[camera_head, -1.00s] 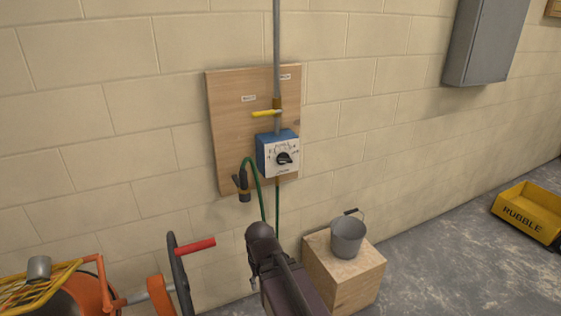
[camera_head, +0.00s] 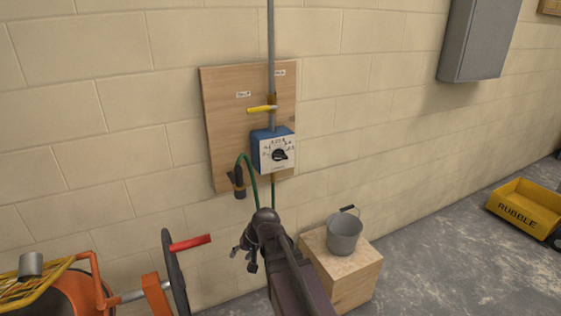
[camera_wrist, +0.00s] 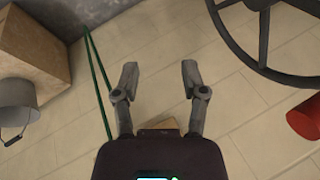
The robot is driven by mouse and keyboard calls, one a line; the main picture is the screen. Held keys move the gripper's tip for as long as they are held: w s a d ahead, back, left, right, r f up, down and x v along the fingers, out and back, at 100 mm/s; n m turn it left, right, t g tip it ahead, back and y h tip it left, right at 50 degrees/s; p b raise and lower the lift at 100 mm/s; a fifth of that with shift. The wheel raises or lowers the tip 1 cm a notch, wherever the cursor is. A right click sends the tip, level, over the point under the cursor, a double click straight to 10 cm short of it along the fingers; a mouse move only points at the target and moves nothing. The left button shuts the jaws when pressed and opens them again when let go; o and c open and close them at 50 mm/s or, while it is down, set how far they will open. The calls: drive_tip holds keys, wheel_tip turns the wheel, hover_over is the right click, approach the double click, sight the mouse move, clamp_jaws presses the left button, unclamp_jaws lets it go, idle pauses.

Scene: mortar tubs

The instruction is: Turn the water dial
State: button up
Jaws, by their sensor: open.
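The water dial (camera_head: 280,155) is a black knob on the pale face of a blue box (camera_head: 262,136), fixed to a wooden board (camera_head: 222,110) on the block wall. A grey pipe (camera_head: 271,50) with a yellow lever (camera_head: 262,108) runs down into the box. My gripper (camera_head: 245,258) is below the board, apart from the dial. In the wrist view my gripper (camera_wrist: 159,78) has its two fingers spread with nothing between them. The dial is not visible in the wrist view.
A green hose (camera_head: 253,180) hangs beside the box, with a dark nozzle (camera_head: 238,182). A grey bucket (camera_head: 344,233) stands on a wooden block (camera_head: 350,275) at right. A mixer's wheel (camera_head: 175,275) with a red handle (camera_head: 190,242) is at lower left. A yellow rubble tub (camera_head: 520,210) is far right.

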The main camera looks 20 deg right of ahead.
drive_tip(key=w+d+r+m+t+y+b, duration=0.1)
drive_tip(key=w+d+r+m+t+y, duration=0.25)
drive_tip(key=w, duration=0.55)
drive_tip(key=m+t+h+b, duration=0.3)
drive_tip(key=m+t+h, duration=0.4)
drive_tip(key=m+t, duration=0.55)
approach(280, 158)
drive_tip(key=s+r+m+g, duration=0.2)
drive_tip(key=s, duration=0.1)
drive_tip(key=shift+s+d+f, duration=0.2)
drive_tip(key=shift+d, duration=0.1)
drive_tip(key=shift+w, duration=0.1)
drive_tip(key=w, duration=1.3)
drive_tip(key=shift+w+a, duration=0.3)
drive_tip(key=shift+w, duration=0.05)
clamp_jaws()
